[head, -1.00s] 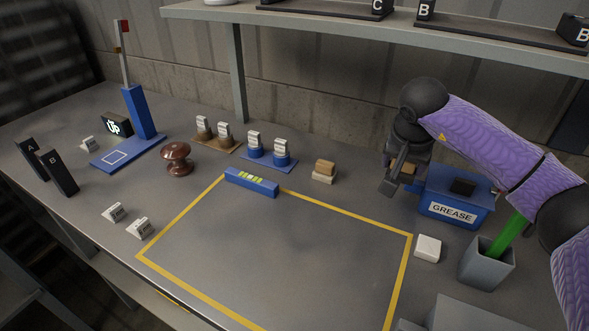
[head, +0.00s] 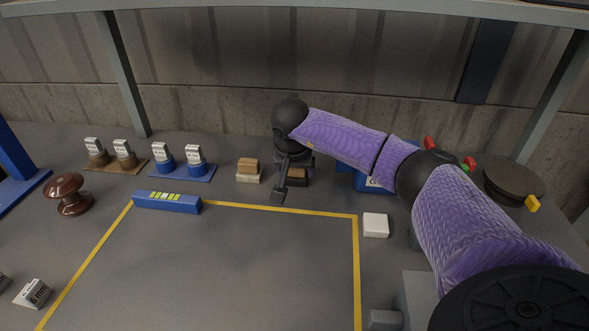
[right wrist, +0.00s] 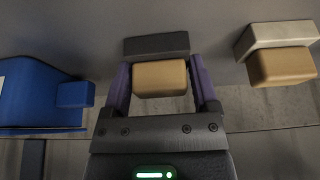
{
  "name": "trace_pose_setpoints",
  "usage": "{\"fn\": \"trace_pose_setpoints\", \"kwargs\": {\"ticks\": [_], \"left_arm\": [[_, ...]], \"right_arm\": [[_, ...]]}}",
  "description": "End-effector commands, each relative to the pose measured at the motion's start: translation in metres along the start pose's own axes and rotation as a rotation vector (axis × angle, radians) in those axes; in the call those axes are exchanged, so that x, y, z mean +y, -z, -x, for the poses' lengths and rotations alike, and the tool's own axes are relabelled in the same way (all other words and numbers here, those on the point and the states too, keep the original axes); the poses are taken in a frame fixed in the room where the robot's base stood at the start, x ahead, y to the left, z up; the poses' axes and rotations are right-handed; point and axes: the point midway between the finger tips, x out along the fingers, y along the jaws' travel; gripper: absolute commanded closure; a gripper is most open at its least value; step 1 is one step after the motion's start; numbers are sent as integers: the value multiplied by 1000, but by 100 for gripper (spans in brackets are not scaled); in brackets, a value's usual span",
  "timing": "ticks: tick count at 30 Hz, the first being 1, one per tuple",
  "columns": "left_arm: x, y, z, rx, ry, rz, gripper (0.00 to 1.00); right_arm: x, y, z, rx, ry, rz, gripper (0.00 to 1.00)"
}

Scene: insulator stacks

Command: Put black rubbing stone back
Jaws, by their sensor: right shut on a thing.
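The black rubbing stone (head: 298,182) is a dark slab with a tan wooden block on it. My right gripper (head: 289,178) is shut on it; in the right wrist view the fingers close on the tan block (right wrist: 160,79), with the black slab (right wrist: 157,45) beyond. It is low over the table beside the white rubbing stone (head: 248,175), which has a similar tan block and also shows in the right wrist view (right wrist: 280,42). I cannot tell whether the black slab touches the table. My left gripper is not in view.
A blue box (head: 345,178) stands right of the gripper, partly hidden by my arm. A white block (head: 375,225) lies right of the yellow-taped area. The taped area is clear.

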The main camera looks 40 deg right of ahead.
Motion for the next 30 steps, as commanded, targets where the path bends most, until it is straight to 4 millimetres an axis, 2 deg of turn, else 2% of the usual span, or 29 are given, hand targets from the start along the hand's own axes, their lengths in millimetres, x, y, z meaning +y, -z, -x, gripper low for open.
{"fn": "trace_pose_setpoints", "kwargs": {"ticks": [3,4,7,13,15,17,24,27,30], "left_arm": [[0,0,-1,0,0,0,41],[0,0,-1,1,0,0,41],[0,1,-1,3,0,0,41],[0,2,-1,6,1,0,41],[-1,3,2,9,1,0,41],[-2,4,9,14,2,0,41],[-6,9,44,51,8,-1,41],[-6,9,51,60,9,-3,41],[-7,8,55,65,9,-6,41]], "right_arm": [[0,-1,-3,0,0,0,79],[0,-1,-3,0,0,0,20],[0,-1,-2,0,0,0,0],[0,-1,-2,0,0,0,0],[0,1,4,1,2,0,0],[0,3,16,4,3,1,0],[0,4,88,6,5,1,0],[0,3,108,5,4,0,0],[0,2,118,3,2,1,0]]}}
